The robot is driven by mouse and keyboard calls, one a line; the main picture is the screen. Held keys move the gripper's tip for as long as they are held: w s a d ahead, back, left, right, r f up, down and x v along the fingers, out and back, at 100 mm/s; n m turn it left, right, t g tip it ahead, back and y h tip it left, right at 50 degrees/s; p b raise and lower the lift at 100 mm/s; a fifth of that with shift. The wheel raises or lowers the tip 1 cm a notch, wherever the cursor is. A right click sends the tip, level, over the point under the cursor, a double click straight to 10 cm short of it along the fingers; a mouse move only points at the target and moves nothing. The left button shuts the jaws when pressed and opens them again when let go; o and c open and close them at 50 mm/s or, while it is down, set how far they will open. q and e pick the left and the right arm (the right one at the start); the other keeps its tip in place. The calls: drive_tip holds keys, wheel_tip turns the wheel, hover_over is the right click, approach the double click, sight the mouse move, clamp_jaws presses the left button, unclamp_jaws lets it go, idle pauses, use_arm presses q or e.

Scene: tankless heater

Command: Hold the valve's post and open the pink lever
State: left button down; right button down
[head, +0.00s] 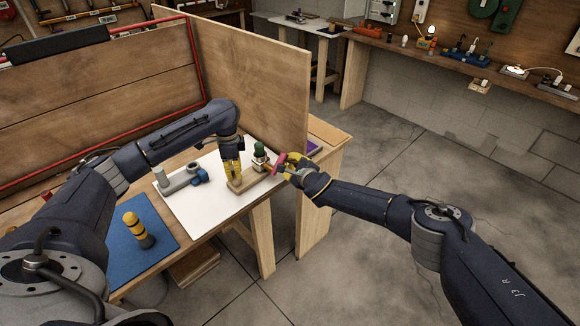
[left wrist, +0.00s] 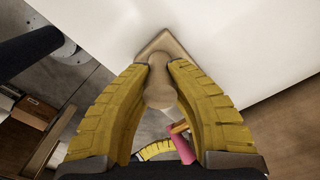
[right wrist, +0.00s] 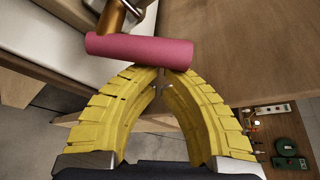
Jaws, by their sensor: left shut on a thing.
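The valve sits on a tan wooden base (head: 252,181) near the front edge of the bench. Its tan post (left wrist: 160,88) stands between the yellow fingers of my left gripper (head: 235,180), which are shut on it. The pink lever (head: 281,159) is at the right end of the valve. In the right wrist view the pink lever (right wrist: 140,49) lies across, just beyond the fingertips of my right gripper (right wrist: 160,73). Those fingertips meet with nothing visible between them; whether they touch the lever I cannot tell. Part of the lever also shows in the left wrist view (left wrist: 183,148).
The valve stands on a white sheet (head: 190,212) beside a grey pipe fitting (head: 178,181). A yellow and black tool (head: 138,231) stands on a blue mat (head: 118,258). A tall wooden panel (head: 270,80) rises behind the valve. Open floor lies to the right.

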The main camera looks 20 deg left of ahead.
sight(283, 157)
drive_tip(key=r+n+t, duration=0.1)
drive_tip(key=s+r+n, duration=0.1)
drive_tip(key=shift+a+n+t, duration=0.15)
drive_tip(key=shift+n+t, duration=0.15)
drive_tip(key=shift+t, duration=0.1)
drive_tip(key=shift+s+a+r+n+t+y, duration=0.1)
drive_tip(key=shift+s+r+n+t+y, duration=0.2)
drive_tip(key=shift+n, duration=0.3)
drive_tip(key=shift+s+a+r+n+t+y, duration=0.1)
drive_tip(key=shift+s+r+n+t+y, duration=0.1)
drive_tip(key=shift+r+n+t, duration=0.3)
drive_tip(key=shift+s+n, duration=0.15)
drive_tip(key=shift+n, duration=0.25)
drive_tip(key=shift+s+a+r, duration=0.15)
drive_tip(key=shift+s+r, duration=0.15)
drive_tip(key=v, duration=1)
drive_tip(key=shift+f, duration=0.3)
